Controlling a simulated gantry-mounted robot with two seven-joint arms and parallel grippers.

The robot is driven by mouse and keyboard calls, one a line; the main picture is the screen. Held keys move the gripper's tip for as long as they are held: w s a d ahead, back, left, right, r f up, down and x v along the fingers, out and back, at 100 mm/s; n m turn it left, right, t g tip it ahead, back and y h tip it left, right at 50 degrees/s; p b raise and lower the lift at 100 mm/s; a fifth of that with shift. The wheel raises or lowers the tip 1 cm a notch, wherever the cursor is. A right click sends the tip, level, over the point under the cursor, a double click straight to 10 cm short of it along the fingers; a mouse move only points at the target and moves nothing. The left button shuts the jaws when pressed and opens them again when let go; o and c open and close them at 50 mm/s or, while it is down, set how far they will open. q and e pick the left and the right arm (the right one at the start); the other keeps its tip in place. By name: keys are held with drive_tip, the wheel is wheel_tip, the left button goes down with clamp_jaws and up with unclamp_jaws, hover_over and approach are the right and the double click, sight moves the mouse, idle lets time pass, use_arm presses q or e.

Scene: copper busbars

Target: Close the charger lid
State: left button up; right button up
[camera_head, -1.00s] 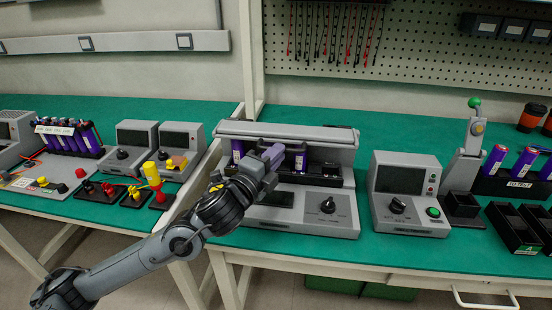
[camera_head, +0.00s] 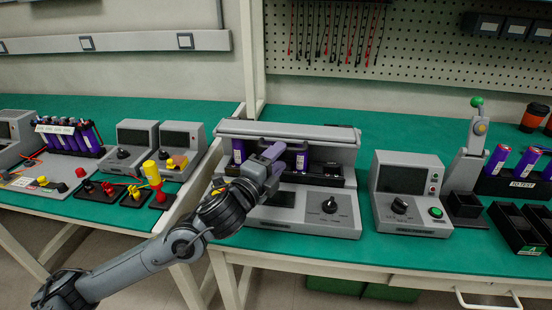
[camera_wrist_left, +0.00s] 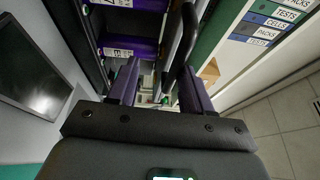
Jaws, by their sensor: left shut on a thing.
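The charger (camera_head: 290,212) stands on the green bench in the middle of the head view. Purple cells (camera_head: 301,161) stand in the bay below and also show in the left wrist view (camera_wrist_left: 130,47). My left gripper (camera_head: 275,150) is in front of the lid. In the left wrist view, a dark bar (camera_wrist_left: 184,45) runs between its purple fingers (camera_wrist_left: 157,88); it looks like the lid's bar, and the gripper is shut on it. The exact contact is hidden. My right gripper is not in view.
A grey tester (camera_head: 408,198) stands right of the charger. Farther right are a device with a green knob (camera_head: 475,102) and black trays (camera_head: 514,230). Small instruments (camera_head: 135,145) and a cell rack fill the left bench. Some bench shows clear in front of the pegboard.

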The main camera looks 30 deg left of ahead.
use_arm(q)
drive_tip(key=shift+f, duration=0.3)
drive_tip(key=s+p, duration=0.1)
drive_tip(key=s, duration=1)
drive_tip(key=shift+w, duration=0.15)
